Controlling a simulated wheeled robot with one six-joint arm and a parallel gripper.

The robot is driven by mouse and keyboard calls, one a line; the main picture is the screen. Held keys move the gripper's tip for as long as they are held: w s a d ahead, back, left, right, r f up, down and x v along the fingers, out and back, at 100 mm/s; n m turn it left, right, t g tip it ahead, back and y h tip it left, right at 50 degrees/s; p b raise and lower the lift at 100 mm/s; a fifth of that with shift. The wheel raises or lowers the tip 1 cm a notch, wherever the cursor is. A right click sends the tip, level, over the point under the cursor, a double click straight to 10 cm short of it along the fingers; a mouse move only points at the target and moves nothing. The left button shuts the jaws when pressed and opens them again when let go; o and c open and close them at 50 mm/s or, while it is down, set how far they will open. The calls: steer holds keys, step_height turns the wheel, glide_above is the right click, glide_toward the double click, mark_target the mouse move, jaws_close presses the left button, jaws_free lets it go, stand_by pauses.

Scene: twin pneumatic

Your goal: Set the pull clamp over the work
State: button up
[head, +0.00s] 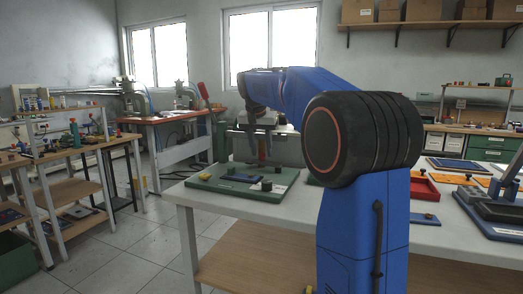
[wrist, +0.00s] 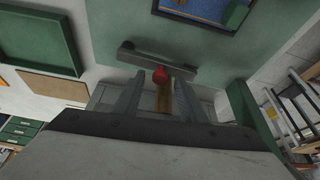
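In the head view, my gripper (head: 261,158) points down over a green board (head: 222,189) on the white table. The board carries a flat blue block (head: 242,177), a black knob (head: 267,184) and a small yellow piece (head: 206,172). In the wrist view, my gripper (wrist: 158,85) has its two fingers apart. A red ball knob (wrist: 160,75) shows between the fingertips, with a yellowish part (wrist: 164,98) below it and a grey bar (wrist: 150,58) behind. Gaps show beside the knob. I cannot tell for sure which part is the pull clamp.
A red tray (head: 424,190) and a blue-based press-like device (head: 497,208) are on the table to the right. Other benches (head: 75,150) stand at the left. My own arm hides the middle of the table. The floor on the left front is clear.

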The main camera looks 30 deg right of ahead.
jaws_close()
steer(key=shift+s, duration=0.1)
stand_by(0.3)
steer(key=n, duration=0.1)
steer(key=s+a+n+t, duration=0.1)
steer(key=n, duration=0.1)
steer(key=shift+y, duration=0.4)
steer(key=n, duration=0.1)
steer(key=s+n+y, duration=0.1)
steer(key=shift+s+a+n, duration=0.2)
steer(key=shift+a+n, duration=0.1)
steer(key=shift+a, duration=0.05)
steer(key=s+n, duration=0.1)
steer(key=s+n+y, duration=0.1)
steer(key=n, duration=0.1)
steer(key=shift+a, duration=0.2)
steer(key=shift+s+n+y, duration=0.35)
steer(key=shift+s+n, duration=0.05)
steer(key=shift+n, duration=0.5)
steer(key=shift+s+n+y, duration=0.35)
steer(key=shift+s+n, duration=0.05)
steer(key=shift+n, duration=0.5)
